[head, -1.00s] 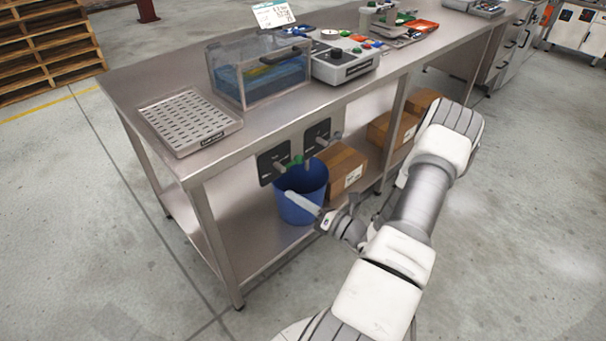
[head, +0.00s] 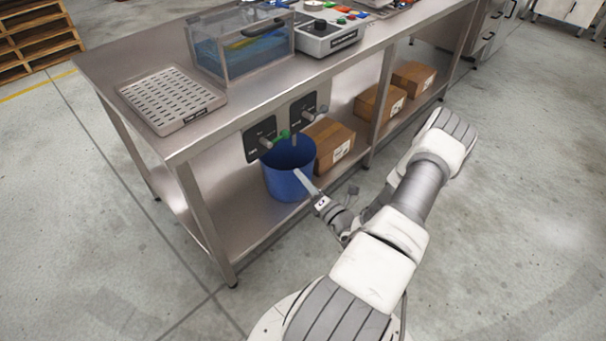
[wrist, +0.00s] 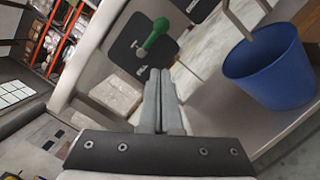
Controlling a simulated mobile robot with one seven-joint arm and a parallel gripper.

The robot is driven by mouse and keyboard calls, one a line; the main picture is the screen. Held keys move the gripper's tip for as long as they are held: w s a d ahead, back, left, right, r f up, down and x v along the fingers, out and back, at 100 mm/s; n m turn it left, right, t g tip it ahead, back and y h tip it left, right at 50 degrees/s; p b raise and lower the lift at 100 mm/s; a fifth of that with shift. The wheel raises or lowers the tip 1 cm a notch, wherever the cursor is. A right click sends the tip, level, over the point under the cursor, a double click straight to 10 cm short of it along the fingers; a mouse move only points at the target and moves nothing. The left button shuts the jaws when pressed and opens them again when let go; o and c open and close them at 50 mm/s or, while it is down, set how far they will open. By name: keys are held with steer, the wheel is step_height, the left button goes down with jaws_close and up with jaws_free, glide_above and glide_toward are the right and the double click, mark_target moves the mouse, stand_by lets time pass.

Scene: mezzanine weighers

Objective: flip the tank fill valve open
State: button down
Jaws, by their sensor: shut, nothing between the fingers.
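Two dark valve plates hang under the bench's front edge. The left plate (head: 253,134) carries a green handle (head: 282,134) pointing right on a grey stem; the right plate (head: 301,107) also has a valve. The wrist view shows a green handle (wrist: 161,28) slanting up and right on a dark plate (wrist: 127,48). My gripper (head: 298,173) is shut and empty, in front of and below the plates, near the bucket. In the wrist view its fingertips (wrist: 160,72) lie just below that handle, seemingly apart from it.
A blue bucket (head: 283,178) stands on the lower shelf below the valves. Cardboard boxes (head: 329,146) stand to its right. A clear tank (head: 238,62) with blue liquid and a perforated tray (head: 174,99) sit on the bench top. The floor in front is clear.

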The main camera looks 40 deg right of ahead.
steer(key=w+d+r+b, duration=0.1)
steer(key=w+d+r, duration=0.1)
steer(key=w, duration=0.7)
steer(key=shift+w+d+r+b, duration=0.25)
steer(key=shift+d+r+b, duration=0.15)
steer(key=shift+d, duration=0.2)
steer(key=shift+d+n, duration=0.1)
steer(key=shift+n, duration=0.2)
steer(key=shift+n, duration=0.4)
